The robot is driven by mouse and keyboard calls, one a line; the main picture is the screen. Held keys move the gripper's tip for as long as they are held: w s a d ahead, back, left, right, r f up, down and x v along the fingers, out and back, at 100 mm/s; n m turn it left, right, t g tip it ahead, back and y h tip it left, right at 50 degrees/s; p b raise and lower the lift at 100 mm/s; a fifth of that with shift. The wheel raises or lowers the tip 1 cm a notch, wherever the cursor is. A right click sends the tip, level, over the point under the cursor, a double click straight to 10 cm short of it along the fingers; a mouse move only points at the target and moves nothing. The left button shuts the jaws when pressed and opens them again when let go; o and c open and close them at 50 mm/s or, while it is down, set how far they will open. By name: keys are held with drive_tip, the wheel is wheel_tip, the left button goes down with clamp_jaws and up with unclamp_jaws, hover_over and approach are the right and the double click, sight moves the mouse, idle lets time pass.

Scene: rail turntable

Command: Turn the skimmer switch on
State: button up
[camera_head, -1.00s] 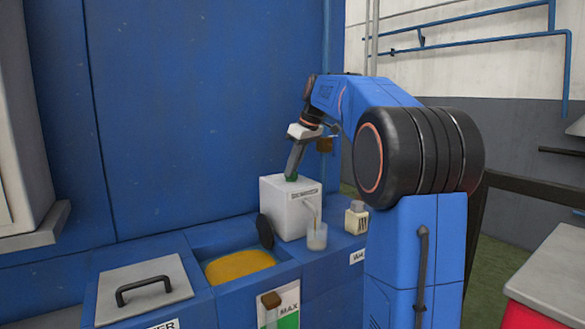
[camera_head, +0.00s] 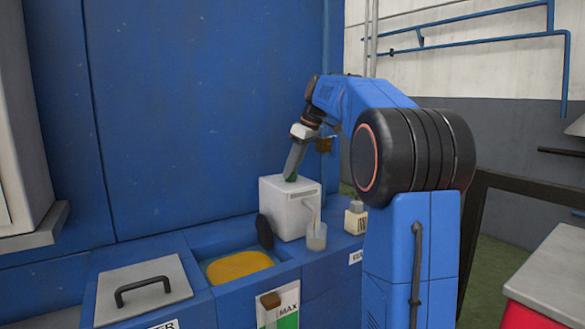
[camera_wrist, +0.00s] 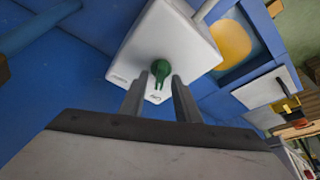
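The skimmer is a white box (camera_head: 283,217) standing at the back of the blue counter, with a label on its front that is too blurred to read. A green switch knob (camera_wrist: 160,70) sits on its top face, and a bit of green (camera_head: 290,178) shows under my gripper in the head view. My gripper (camera_wrist: 158,92) points down at the knob. Its two fingers are apart, one on each side of the knob's near end, with a gap showing between them. I cannot tell whether either finger touches the knob. Small markings lie on the box's top near the fingertips.
A clear cup (camera_head: 316,238) stands under the box's spout, beside a small bottle (camera_head: 356,218). A basin with yellow contents (camera_head: 238,266) and a black disc (camera_head: 265,231) are left of the box. A handled lid (camera_head: 150,287) lies farther left. The blue wall is close behind.

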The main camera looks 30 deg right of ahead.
drive_tip(key=v, duration=1.7)
drive_tip(key=shift+r, duration=0.25)
drive_tip(key=shift+a, duration=0.1)
drive_tip(key=s+a+f+m+h, duration=0.1)
drive_tip(key=s+a+f+m, duration=0.3)
drive_tip(key=s+a+f, duration=1)
drive_tip(key=s+a+f+m, duration=0.1)
drive_tip(key=s+a+f, duration=0.3)
drive_tip(key=s+f, duration=0.6)
drive_tip(key=s+a+f+m+t+h, duration=0.1)
drive_tip(key=s+a+f, duration=0.3)
drive_tip(key=s+f, duration=0.6)
wheel_tip(320, 180, down, 8)
drive_tip(key=shift+f+m+h, duration=0.1)
drive_tip(key=shift+m+h, duration=0.2)
